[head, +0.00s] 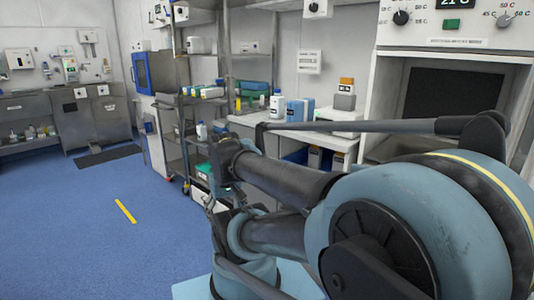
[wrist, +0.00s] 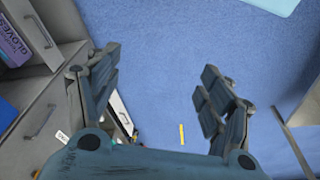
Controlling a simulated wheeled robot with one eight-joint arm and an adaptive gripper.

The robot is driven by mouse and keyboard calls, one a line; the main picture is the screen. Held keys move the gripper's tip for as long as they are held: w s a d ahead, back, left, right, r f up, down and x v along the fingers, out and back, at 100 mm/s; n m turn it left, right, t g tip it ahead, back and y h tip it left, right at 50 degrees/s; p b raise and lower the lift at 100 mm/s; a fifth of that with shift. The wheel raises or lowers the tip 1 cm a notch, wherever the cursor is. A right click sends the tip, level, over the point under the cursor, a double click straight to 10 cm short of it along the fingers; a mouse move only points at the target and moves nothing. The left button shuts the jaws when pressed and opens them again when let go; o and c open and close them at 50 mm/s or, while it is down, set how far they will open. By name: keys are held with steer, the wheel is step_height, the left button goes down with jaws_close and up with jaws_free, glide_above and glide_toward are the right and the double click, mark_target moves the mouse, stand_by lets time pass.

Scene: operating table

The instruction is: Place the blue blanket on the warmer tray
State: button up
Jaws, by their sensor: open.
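My gripper (wrist: 160,72) is open and empty in the wrist view, with its two fingers spread wide over bare blue floor. No blue blanket can be made out for sure. A white warming cabinet (head: 372,95) with a temperature display stands at the right. Its front is open, and a grey surface (head: 393,149) shows low in the opening; I cannot tell if this is the tray. My arm hides the lower part of the cabinet.
A metal shelf rack (head: 175,110) and a white counter with bottles and blue boxes (head: 300,109) stand left of the cabinet. In the wrist view, grey drawers (wrist: 42,120) and a purple glove box (wrist: 12,42) are at the left. Blue floor (head: 75,225) is clear at the left.

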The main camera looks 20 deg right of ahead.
steer(key=w+d+r+m+t+h, duration=0.1)
steer(key=w+d+r+m+h, duration=0.4)
steer(key=w+d, duration=0.5)
steer(key=m+t+h, duration=0.4)
steer(key=m+h, duration=0.5)
steer(key=h, duration=0.2)
glide_toward(299, 100)
steer(key=d, duration=0.2)
steer(key=d+f, duration=0.1)
steer(key=d, duration=0.1)
steer(key=shift+w+d, duration=0.1)
steer(key=shift+w, duration=0.3)
steer(key=shift+x, duration=2.7)
steer(key=shift+w+r, duration=0.2)
steer(key=shift+r, duration=0.05)
steer(key=shift+c, duration=0.3)
jaws_close()
